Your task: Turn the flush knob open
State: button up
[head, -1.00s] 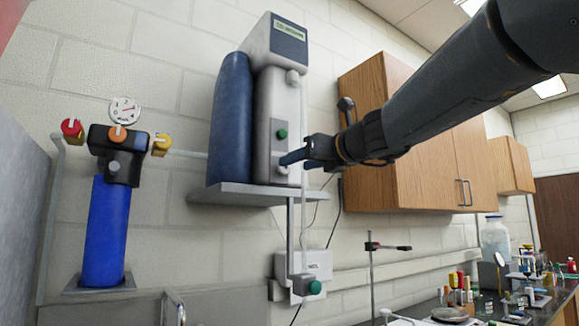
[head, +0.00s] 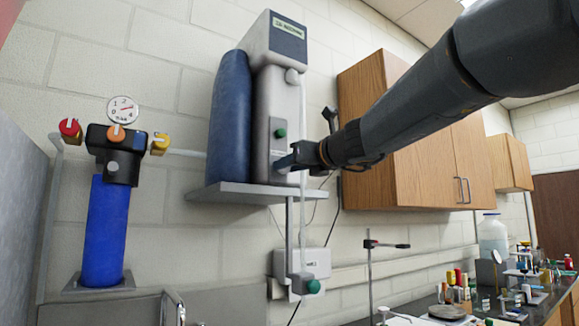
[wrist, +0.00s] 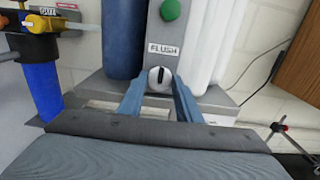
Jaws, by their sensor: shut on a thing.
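The flush knob (wrist: 160,78) is a round pale knob with a dark bar running nearly upright, below a FLUSH label (wrist: 164,49) on the grey-white purification unit (head: 279,97). In the wrist view the two blue fingers of my gripper (wrist: 161,86) stand on either side of the knob, shut on it. In the head view my gripper (head: 281,164) reaches the lower front of the unit from the right, and its fingers largely hide the knob.
A green button (head: 280,133) sits above the knob. A dark blue cylinder (head: 228,120) stands left of the unit on a grey shelf (head: 240,192). A blue filter (head: 106,230) with a gauge hangs further left. Wooden cabinets (head: 440,155) are behind my arm.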

jog(key=shift+n+b, duration=7.2)
jog(key=shift+n, duration=1.7)
jog(key=o, duration=1)
